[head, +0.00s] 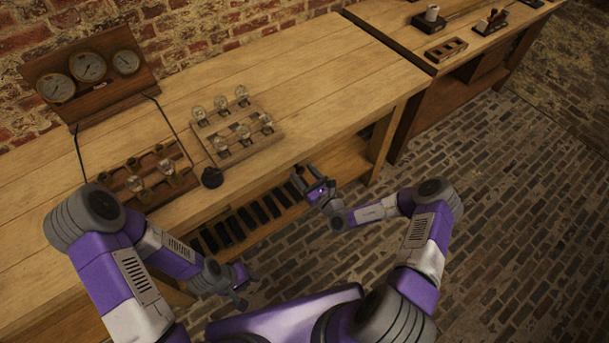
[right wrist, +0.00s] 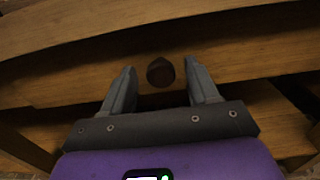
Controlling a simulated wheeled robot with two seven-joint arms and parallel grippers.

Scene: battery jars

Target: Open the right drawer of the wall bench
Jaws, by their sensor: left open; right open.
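The wall bench (head: 330,75) has a plank top along the brick wall. In the right wrist view, a wooden drawer front (right wrist: 235,62) lies under the bench top, with a dark round knob (right wrist: 160,72) on it. My right gripper (head: 304,173) is at the bench's front edge, open. Its two fingers stand on either side of the knob, apart from it as far as I can see. The head view hides the knob and most of the drawer front. My left gripper (head: 243,286) is open and empty, low in front of the bench.
On the bench stand a gauge panel (head: 88,75), a lamp board (head: 237,140), another wooden board with glass pieces (head: 150,178) and a small black object (head: 212,177). A row of dark slots (head: 245,218) shows below the top. The brick floor at right is clear.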

